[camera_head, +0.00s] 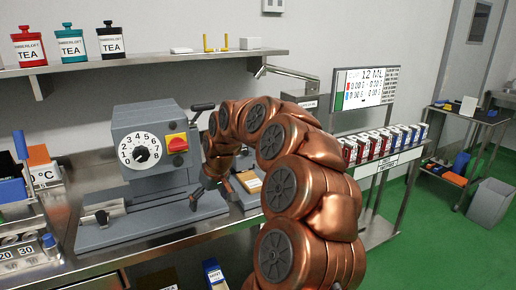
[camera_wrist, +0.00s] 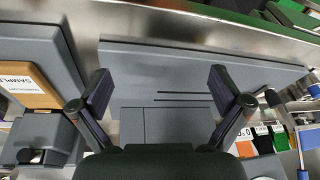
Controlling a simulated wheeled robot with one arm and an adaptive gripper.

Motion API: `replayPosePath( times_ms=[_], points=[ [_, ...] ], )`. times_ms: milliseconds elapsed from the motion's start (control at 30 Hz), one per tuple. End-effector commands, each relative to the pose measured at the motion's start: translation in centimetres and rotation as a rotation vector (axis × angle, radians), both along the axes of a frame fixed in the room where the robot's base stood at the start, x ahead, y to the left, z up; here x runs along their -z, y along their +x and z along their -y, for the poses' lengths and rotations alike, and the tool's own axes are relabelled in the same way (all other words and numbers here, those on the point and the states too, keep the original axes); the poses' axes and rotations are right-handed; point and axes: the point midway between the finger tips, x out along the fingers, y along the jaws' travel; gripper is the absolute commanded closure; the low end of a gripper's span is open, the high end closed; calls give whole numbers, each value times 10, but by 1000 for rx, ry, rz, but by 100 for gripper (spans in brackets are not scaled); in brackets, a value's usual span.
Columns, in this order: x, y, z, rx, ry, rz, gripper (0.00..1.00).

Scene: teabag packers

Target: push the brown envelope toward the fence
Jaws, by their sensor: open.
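A brown envelope (camera_wrist: 28,85) with a white label marked SAMPLE lies on a grey surface at the left edge of the wrist view, partly cut off. In the head view, a brown and pale item (camera_head: 250,181) that looks like it sits just behind my arm. My gripper (camera_wrist: 159,78) is open and empty, its two dark fingers spread over a grey machine base with thin slots. The envelope is outside the fingers, to their left. I cannot tell which part is the fence.
A grey machine with a numbered dial (camera_head: 141,149) stands left of my arm on the steel bench. A row of red and blue boxes (camera_head: 385,142) stands at right. A wall shelf (camera_head: 150,63) holds tea canisters. Green floor (camera_head: 415,235) is open at right.

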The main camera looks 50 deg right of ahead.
Motion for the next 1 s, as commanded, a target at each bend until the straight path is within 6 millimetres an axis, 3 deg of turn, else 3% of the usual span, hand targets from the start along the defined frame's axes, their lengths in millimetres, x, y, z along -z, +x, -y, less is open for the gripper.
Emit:
replayPosePath(
  times_ms=[33,200,300,400,567,1000],
  points=[
    [-21,8,34,46,-8,22,0],
    [-34,13,129,164,-54,61,0],
    [-36,7,168,215,-78,70,0],
    [-37,2,191,245,-95,73,0],
    [-35,-2,205,262,-106,76,0],
    [-31,0,205,261,-105,75,0]
  ],
)
